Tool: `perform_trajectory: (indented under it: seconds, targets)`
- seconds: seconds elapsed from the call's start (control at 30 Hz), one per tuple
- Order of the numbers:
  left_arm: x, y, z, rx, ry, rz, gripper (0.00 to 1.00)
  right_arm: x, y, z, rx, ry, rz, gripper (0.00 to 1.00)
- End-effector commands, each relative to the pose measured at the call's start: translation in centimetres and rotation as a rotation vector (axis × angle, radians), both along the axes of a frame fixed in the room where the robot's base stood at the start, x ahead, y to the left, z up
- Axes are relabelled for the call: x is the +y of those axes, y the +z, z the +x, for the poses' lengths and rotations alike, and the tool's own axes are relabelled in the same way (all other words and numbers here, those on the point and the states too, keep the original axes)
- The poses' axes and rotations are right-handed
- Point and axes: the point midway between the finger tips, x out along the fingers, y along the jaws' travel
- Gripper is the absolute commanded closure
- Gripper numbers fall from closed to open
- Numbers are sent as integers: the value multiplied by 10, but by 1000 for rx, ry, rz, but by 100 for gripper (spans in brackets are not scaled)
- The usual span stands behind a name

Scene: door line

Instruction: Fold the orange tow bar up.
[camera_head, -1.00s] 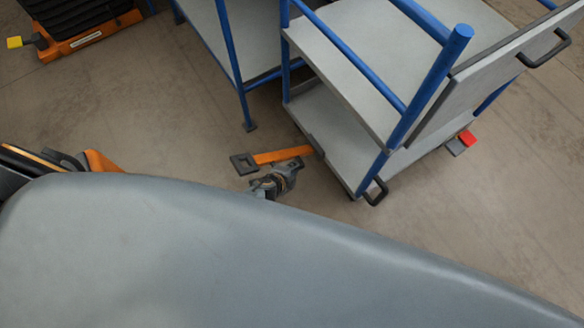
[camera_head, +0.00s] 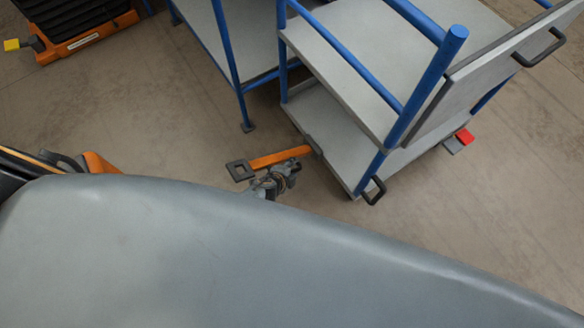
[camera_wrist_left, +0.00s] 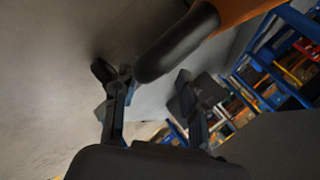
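The orange tow bar (camera_head: 280,158) sticks out to the left from the lower deck of the blue and grey trolley (camera_head: 325,138). Its free end is a dark square loop (camera_head: 240,171). My left gripper (camera_head: 272,182) is just below the bar in the head view, near the loop; whether it touches is unclear. In the left wrist view, the two fingers of my left gripper (camera_wrist_left: 152,95) are apart. A dark rounded end (camera_wrist_left: 178,44) with an orange part behind it reaches in between and above them, apparently the tow bar's. My right gripper is not in view.
A second blue-framed trolley (camera_head: 228,60) stands behind on the left. An orange and black machine (camera_head: 85,35) is at the upper left. A red pedal (camera_head: 465,136) is at the trolley's right side. Bare floor (camera_head: 130,110) lies left of the bar.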

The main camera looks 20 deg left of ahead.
Motion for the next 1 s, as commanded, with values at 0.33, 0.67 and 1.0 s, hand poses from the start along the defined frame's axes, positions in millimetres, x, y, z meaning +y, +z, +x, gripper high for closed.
perform_trajectory:
  seconds: [0.33, 0.67, 1.0]
  targets:
    - [1, 3, 3, -6, 0, 2, 63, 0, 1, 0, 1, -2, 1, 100]
    - [5, 10, 0, -13, -2, 8, 63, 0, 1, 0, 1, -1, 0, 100]
    - [14, 8, -74, 4, 3, -2, 63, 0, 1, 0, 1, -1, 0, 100]
